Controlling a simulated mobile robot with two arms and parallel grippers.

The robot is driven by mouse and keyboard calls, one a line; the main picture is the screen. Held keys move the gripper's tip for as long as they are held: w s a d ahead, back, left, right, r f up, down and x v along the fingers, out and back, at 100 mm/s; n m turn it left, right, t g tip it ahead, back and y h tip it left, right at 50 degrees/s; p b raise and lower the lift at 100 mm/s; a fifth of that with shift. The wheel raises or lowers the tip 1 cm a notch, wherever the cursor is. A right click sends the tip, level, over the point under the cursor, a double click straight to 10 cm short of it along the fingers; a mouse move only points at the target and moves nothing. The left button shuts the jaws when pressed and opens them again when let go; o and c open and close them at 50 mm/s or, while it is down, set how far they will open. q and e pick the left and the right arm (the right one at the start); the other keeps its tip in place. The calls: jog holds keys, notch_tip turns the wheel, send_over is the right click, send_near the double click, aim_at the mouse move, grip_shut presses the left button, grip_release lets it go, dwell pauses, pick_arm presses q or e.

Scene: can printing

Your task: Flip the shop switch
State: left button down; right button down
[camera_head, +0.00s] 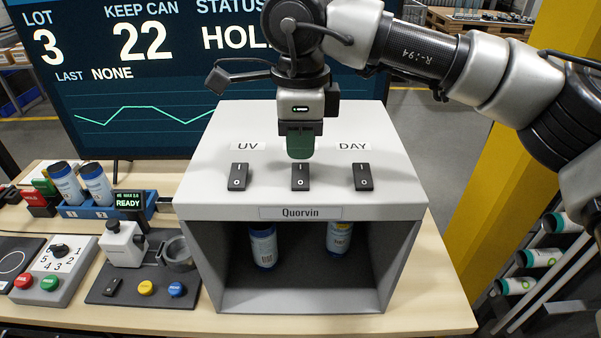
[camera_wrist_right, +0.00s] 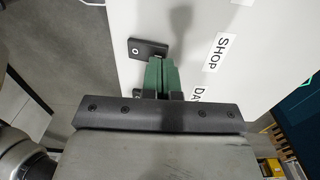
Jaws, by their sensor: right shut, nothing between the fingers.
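The middle rocker switch (camera_head: 300,177) sits on the sloped top of a grey light box (camera_head: 290,118). In the right wrist view this switch (camera_wrist_right: 148,48) lies in line with the SHOP label (camera_wrist_right: 216,52). That label is hidden behind my gripper in the head view. My right gripper (camera_head: 300,152) points down just behind the middle switch, its green fingers shut and empty. In the right wrist view its fingertips (camera_wrist_right: 161,62) are at the switch's edge; whether they touch it I cannot tell. Which side of the switch is pressed is unclear. My left gripper is out of view.
A UV switch (camera_head: 239,177) and a DAY switch (camera_head: 363,177) stand close on either side. Two cans stand inside the box. A monitor (camera_head: 115,75) is behind. Left on the table are a button panel (camera_head: 50,272), a small press device (camera_head: 122,243) and a blue can rack (camera_head: 100,211).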

aim_at(301, 166)
jog(key=shift+f+b, duration=0.9)
jog(key=shift+f, duration=0.3)
dwell(0.3)
jog(key=shift+r, duration=0.1)
jog(key=shift+r+p, duration=2.4)
jog(key=shift+r, duration=1.1)
